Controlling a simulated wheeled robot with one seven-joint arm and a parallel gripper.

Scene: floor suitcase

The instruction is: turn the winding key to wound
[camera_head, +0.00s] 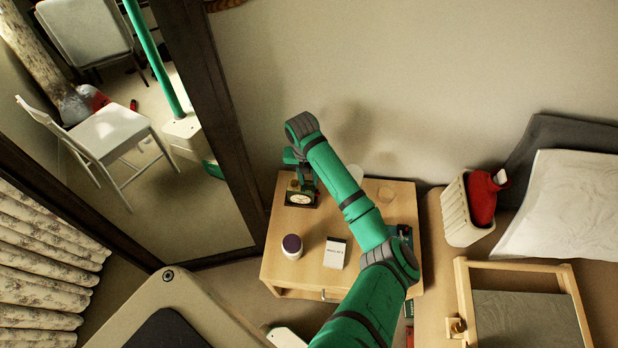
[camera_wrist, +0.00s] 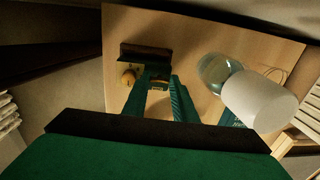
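A small dark-green clock (camera_head: 300,199) with a pale round dial stands on the wooden nightstand (camera_head: 312,220). In the wrist view the clock (camera_wrist: 146,53) shows as a dark box, with a round brass knob (camera_wrist: 128,77) on its near side, left of my fingers. My gripper (camera_head: 303,172) is right behind and over the clock. In the wrist view my gripper's (camera_wrist: 158,76) green fingers reach to the clock's near side, with a small brass-coloured patch between them. I cannot tell whether that is the winding key or whether the fingers press on it. The key's angle is hidden.
A dark-lidded jar (camera_head: 292,246) and a white box (camera_head: 335,252) stand at the nightstand's front. A white lamp shade (camera_wrist: 260,100) is close on the right in the wrist view. A mirror (camera_head: 150,130) is to the left, a bed with a wooden tray (camera_head: 463,290) to the right.

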